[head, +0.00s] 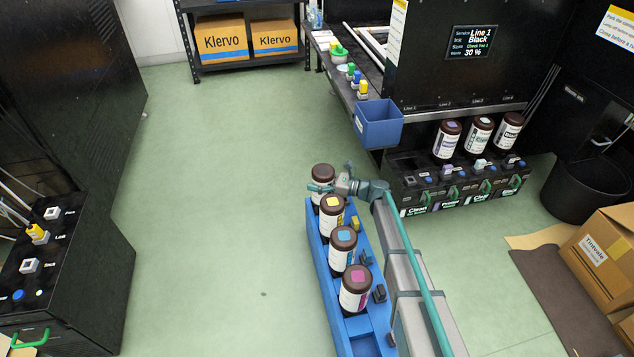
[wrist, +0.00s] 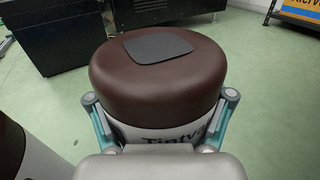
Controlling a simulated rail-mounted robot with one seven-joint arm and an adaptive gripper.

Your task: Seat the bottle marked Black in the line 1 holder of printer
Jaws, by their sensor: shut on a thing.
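A bottle with a brown cap and a dark square patch (head: 322,171) stands upright at the far end of the blue carrier (head: 322,272). In the wrist view its cap (wrist: 110,75) fills the middle, and part of the label shows below it. My gripper (head: 324,188) is shut on this bottle, with a teal finger on each side below the cap. I cannot tell whether its base rests in the carrier. The printer (head: 450,78) is at the upper right. Its screen (head: 474,46) reads Line 1, Black, 30 %. The Line 1 place, at the left of the row, shows no bottle and is partly hidden.
Bottles with yellow (head: 331,212), cyan (head: 343,248) and magenta (head: 356,288) patches stand in the carrier. Three bottles (head: 479,137) stand in the printer's other line places. A blue bin (head: 378,124) hangs in front of the printer's left end. Green floor (head: 220,190) left of the carrier is clear.

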